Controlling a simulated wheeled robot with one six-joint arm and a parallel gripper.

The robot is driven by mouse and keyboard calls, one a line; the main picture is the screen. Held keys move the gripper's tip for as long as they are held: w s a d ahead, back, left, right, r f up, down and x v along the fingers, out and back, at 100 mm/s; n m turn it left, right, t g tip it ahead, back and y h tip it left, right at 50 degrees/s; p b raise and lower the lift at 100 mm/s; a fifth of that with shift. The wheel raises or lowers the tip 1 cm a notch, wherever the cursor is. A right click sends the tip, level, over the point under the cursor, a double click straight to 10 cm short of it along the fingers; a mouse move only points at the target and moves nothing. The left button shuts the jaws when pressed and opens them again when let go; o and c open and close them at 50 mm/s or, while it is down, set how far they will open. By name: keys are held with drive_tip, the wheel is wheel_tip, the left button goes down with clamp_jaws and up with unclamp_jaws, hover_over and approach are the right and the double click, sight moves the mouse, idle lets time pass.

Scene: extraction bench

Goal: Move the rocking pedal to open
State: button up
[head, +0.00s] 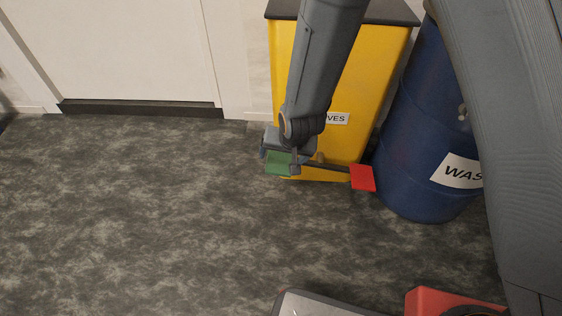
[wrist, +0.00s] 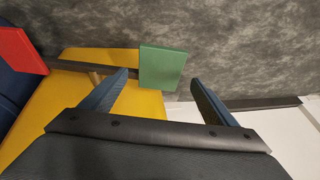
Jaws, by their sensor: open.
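The rocking pedal is a dark bar (head: 328,166) low on the front of the yellow bin (head: 338,72). It has a green pad (head: 278,168) at its left end and a red pad (head: 362,178) at its right end. In the head view the red end sits lower in the picture than the green end. My gripper (head: 281,152) is open just over the green pad. In the wrist view the green pad (wrist: 162,68) shows between and beyond the two fingers, and the red pad (wrist: 20,50) is at the upper left. I cannot tell whether a finger touches the green pad.
A blue waste drum (head: 413,130) stands close to the right of the bin. A white door (head: 110,50) is in the wall at the left. The grey floor (head: 130,210) left of and before the bin is clear. A red object (head: 430,298) shows at the lower edge.

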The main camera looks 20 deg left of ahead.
sight(280, 161)
drive_tip(key=b+x, duration=0.1)
drive_tip(key=x, duration=0.3)
drive_tip(key=shift+f+b, duration=0.1)
drive_tip(key=shift+b, duration=0.25)
drive_tip(key=shift+c, duration=0.4)
